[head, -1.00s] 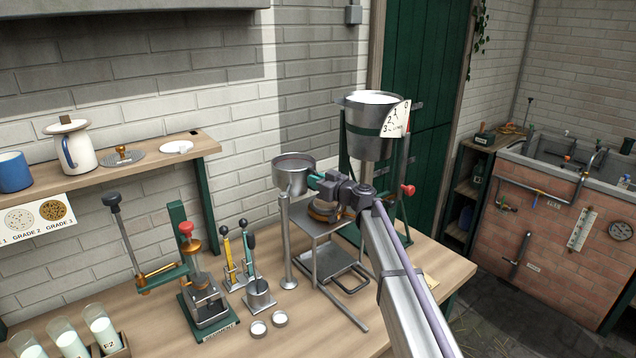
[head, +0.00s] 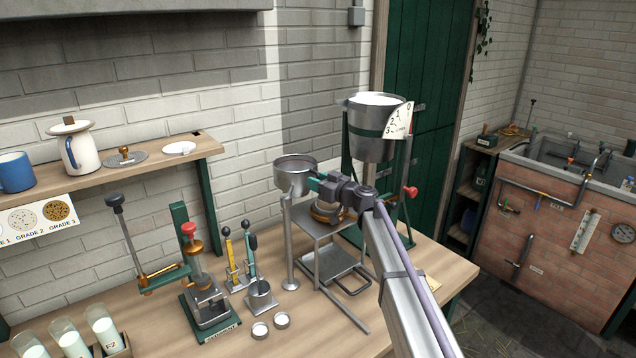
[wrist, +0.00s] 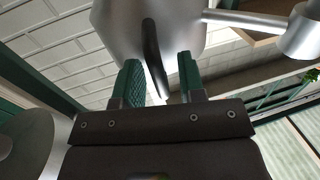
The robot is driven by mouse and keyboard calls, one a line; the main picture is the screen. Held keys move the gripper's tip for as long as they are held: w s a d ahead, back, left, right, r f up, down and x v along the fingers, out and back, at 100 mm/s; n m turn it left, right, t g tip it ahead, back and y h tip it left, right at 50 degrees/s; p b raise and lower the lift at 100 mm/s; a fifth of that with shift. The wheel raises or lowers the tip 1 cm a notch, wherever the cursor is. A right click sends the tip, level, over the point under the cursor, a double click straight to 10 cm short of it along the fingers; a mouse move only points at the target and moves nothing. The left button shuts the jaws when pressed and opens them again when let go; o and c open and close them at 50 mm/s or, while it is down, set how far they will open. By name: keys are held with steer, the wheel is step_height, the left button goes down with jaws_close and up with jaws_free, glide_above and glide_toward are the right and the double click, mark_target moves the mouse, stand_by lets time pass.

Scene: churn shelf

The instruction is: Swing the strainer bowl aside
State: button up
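The strainer bowl (head: 295,182) is a round steel bowl held up on a thin upright post (head: 289,245) above the bench. In the wrist view the bowl's underside (wrist: 185,25) fills the top, and a dark curved handle (wrist: 152,50) hangs from it. My gripper (head: 312,183) is at the bowl's right side in the head view. In the wrist view its green fingers (wrist: 160,75) are apart, with the handle between them and gaps showing on both sides. The handle is hidden by my gripper in the head view.
A large steel milk can (head: 372,140) with a dial card stands behind and right of my gripper. A metal stand (head: 325,225) is below it. A lever press (head: 205,295) and small hand tools stand left on the wooden bench (head: 160,320).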

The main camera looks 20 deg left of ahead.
steer(key=v, duration=1.1)
steer(key=shift+c, duration=0.4)
